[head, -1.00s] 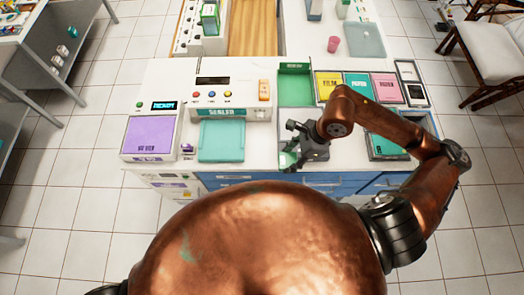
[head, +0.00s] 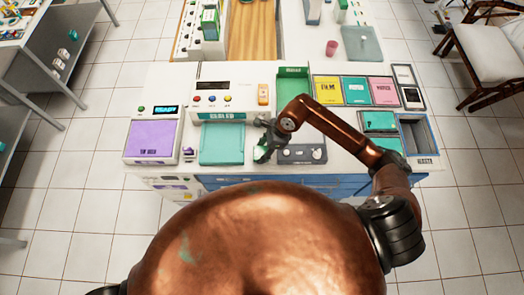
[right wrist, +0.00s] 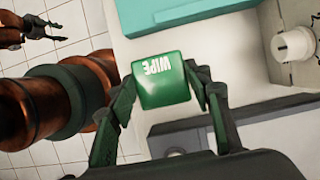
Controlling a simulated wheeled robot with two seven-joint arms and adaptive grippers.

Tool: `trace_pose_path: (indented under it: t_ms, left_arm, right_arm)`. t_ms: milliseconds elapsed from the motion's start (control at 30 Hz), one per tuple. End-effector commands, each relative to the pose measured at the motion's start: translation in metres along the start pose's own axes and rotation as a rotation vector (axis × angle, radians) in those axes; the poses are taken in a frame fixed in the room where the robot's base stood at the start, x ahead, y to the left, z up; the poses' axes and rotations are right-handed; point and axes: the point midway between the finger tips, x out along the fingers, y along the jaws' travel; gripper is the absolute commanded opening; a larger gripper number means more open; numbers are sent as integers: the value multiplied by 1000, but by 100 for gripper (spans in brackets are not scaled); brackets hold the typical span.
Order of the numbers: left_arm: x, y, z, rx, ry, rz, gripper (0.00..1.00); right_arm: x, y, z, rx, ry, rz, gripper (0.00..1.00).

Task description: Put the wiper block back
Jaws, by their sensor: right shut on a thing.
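My right gripper (head: 262,152) is shut on the green wiper block, between the teal tray (head: 222,143) and a dark grey unit (head: 302,154) at the counter's front. In the right wrist view the wiper block (right wrist: 163,82) is a green cube with "WIPE" on its face, between the two fingers of the right gripper (right wrist: 163,88). It is held over the counter's front; its underside is hidden. In the head view the block is small and partly covered by the fingers. My left gripper (right wrist: 45,30) shows at the top left of the wrist view, its fingers apart and empty.
A green open bin (head: 293,90) stands behind my right arm. Yellow, teal and pink packs (head: 355,90) are to its right. A frame with a dark compartment (head: 414,134) is at the right edge. The sealer (head: 220,100) and a purple-topped device (head: 152,138) stand left.

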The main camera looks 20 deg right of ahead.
Motion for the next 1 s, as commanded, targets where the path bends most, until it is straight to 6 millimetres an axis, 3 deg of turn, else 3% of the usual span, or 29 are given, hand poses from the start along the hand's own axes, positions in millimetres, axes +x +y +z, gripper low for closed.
trace_pose_path:
  t_ms: [100,433,467,500,700,1000]
  left_arm:
    - [-5,0,-1,0,1,0,40]
    - [0,0,0,0,0,0,40]
    - [0,0,0,0,0,0,40]
    - [-1,0,0,0,1,0,40]
    - [-1,0,-1,0,1,0,40]
    - [-3,0,-1,-1,2,0,40]
  right_arm:
    - [10,0,-3,1,-3,-1,23]
    - [14,-1,-5,-1,-2,-2,23]
    - [14,-1,-5,-1,-2,-2,47]
    - [14,-1,-5,-1,-2,-2,50]
    - [13,-1,-5,-1,-2,-2,63]
    - [12,-1,-4,0,-2,-2,63]
